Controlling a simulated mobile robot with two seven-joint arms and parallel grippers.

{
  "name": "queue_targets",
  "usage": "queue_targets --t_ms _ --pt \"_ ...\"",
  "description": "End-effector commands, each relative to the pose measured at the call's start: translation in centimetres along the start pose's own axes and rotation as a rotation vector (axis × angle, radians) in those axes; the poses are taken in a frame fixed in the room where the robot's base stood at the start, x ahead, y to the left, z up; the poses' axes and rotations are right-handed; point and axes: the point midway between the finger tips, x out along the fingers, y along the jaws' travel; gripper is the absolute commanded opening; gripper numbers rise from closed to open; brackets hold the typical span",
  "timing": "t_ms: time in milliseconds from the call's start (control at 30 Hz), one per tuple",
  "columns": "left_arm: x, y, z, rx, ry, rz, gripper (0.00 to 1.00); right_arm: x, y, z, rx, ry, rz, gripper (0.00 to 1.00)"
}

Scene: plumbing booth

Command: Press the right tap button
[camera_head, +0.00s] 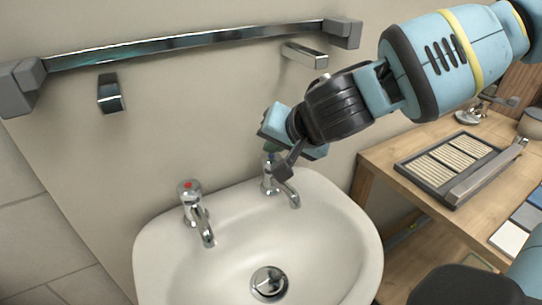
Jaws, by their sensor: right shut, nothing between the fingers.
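The right tap (286,194) is chrome and stands at the back right of the white sink (150,255), its spout toward the basin. Its top, where the button would be, is largely hidden by my right gripper (281,165). The right gripper is shut and empty, tilted down at the top of this tap. I cannot tell whether it touches the button. The left tap (203,224) is chrome with a red mark on its top button, and stands clear of the gripper. My left gripper is not in view.
A metal rail (190,43) runs along the wall above the sink, with a hook (110,93) and a short bar (305,55) below it. A wooden table (385,160) at the right holds a dark tray (448,164). The basin around the drain (268,282) is empty.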

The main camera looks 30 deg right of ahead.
Motion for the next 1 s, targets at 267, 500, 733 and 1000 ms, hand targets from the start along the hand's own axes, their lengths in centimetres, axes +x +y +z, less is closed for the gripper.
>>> queue_targets --t_ms 267,500,733,1000 --pt "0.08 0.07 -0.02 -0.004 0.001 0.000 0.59 0.08 0.05 0.06 0.000 0.000 0.000 0.00" --pt "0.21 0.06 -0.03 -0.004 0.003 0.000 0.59 0.24 0.17 0.17 0.000 0.000 0.000 0.00" --pt "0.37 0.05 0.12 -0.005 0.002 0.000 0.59 0.38 0.27 0.28 0.001 -0.001 0.000 0.00" --pt "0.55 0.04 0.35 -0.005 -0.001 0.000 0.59 0.55 0.40 0.42 0.001 -0.001 0.000 0.00"
